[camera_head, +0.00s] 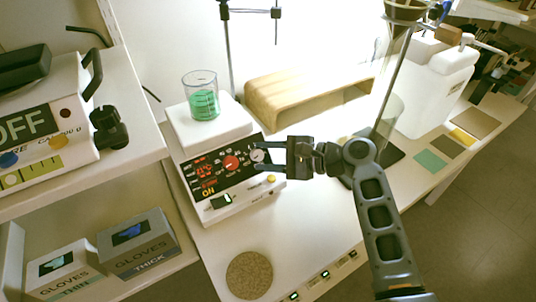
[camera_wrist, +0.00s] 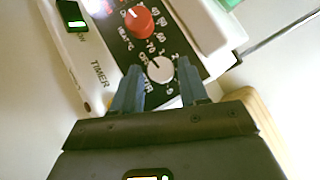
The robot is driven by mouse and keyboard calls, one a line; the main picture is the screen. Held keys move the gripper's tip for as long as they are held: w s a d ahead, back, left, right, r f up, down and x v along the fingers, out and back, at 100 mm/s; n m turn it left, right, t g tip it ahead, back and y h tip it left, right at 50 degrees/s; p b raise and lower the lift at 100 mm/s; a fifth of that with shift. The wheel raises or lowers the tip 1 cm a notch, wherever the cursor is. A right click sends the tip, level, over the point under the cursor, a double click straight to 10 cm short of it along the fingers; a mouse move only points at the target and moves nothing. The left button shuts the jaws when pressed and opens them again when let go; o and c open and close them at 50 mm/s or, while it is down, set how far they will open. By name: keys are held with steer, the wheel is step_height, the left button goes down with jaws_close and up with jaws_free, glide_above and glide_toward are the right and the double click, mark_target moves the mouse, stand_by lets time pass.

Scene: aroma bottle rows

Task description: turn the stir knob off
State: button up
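The hotplate stirrer (camera_head: 190,132) stands on the table with a dark control panel. Its pale grey stir knob (camera_wrist: 160,69) is at the panel's right end in the head view (camera_head: 257,155). The knob's pointer line leans up and left in the wrist view. My gripper (camera_head: 256,158) is open, with one finger on each side of the stir knob. In the wrist view a gap shows between the knob and each finger. The red heat knob (camera_wrist: 138,22) sits beside it, outside the fingers. The panel shows "ON" in yellow.
A beaker of green liquid (camera_head: 204,104) stands on the plate. A wooden stand (camera_head: 300,95) is behind, a metal rod stand (camera_head: 229,60) at the back. A cork mat (camera_head: 249,275) lies in front. A shelf with glove boxes (camera_head: 140,243) is at left.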

steer(key=shift+o, duration=1.1)
steer(key=v, duration=0.7)
steer(key=shift+d, duration=0.4)
steer(key=shift+s+r, duration=0.1)
steer(key=shift+s, duration=0.05)
